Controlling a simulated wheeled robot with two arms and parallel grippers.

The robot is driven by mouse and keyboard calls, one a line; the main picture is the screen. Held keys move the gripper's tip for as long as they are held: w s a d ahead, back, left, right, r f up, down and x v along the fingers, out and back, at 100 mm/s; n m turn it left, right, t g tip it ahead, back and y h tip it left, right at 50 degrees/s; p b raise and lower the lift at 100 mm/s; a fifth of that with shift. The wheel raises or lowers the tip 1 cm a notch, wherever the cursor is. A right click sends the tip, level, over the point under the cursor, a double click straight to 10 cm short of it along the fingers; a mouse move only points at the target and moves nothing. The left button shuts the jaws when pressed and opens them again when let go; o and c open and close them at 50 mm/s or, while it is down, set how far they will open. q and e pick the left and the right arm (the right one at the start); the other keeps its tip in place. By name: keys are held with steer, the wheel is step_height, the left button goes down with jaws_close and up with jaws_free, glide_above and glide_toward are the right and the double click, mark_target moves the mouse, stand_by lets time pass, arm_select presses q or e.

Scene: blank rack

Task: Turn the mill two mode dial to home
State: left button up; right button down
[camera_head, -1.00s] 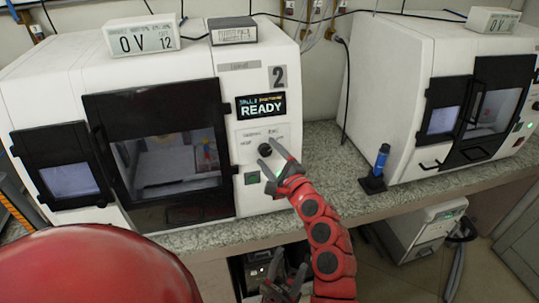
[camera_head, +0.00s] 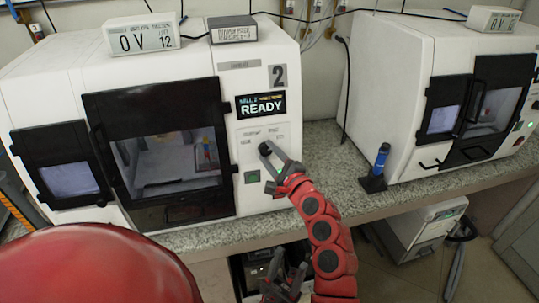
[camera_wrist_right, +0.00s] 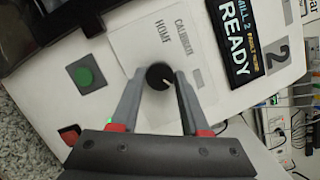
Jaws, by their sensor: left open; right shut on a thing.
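The mode dial (camera_wrist_right: 156,75) is a round black knob on the white panel of mill two (camera_head: 239,187). In the right wrist view a pale mark shows at its edge, and the printed labels HOME (camera_wrist_right: 164,32) and CALIBRATE (camera_wrist_right: 183,36) stand near it. My right gripper (camera_wrist_right: 160,78) is shut on the dial, one finger on each side. In the head view this gripper (camera_head: 270,151) mostly hides the dial. My left gripper (camera_head: 284,277) is open and empty, low in front of the bench.
A screen reading READY (camera_head: 261,105) sits above the dial. A green button (camera_head: 252,177) lies just below it. A second white machine (camera_head: 395,90) and a blue-topped stand (camera_head: 379,168) are to the right. Granite counter (camera_head: 325,180) between the machines is clear.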

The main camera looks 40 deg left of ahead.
steer(key=n+b, duration=0.1)
steer(key=n, duration=0.2)
steer(key=shift+r+n+g+h, duration=0.1)
steer(key=shift+n+g+h, duration=0.2)
steer(key=shift+g, duration=0.1)
steer(key=n+b, duration=0.1)
steer(key=n, duration=0.1)
steer(key=shift+n+h, duration=0.3)
steer(key=shift+h, duration=0.1)
steer(key=n+b, duration=0.1)
steer(key=n, duration=0.1)
steer(key=shift+n+g+h, duration=0.3)
steer(key=shift+g+h, duration=0.1)
steer(key=shift+n+h+b, duration=0.4)
steer(key=shift+n+b, duration=0.8)
steer(key=n+h+b, duration=0.1)
steer(key=n+b, duration=0.2)
steer(key=b, duration=0.1)
steer(key=n+t+h+b, duration=0.1)
steer(key=n+b, duration=0.2)
steer(key=b, duration=0.2)
steer(key=n+t+h+b, duration=0.1)
steer(key=n+b, duration=0.1)
steer(key=b, duration=0.2)
steer(key=shift+s+a+n+b, duration=0.15)
steer(key=shift+a+n+b, duration=0.05)
steer(key=shift+n+b, duration=0.2)
steer(key=shift+r+n+h+b, duration=0.3)
steer(key=shift+n+b, duration=0.2)
steer(key=shift+b, duration=0.3)
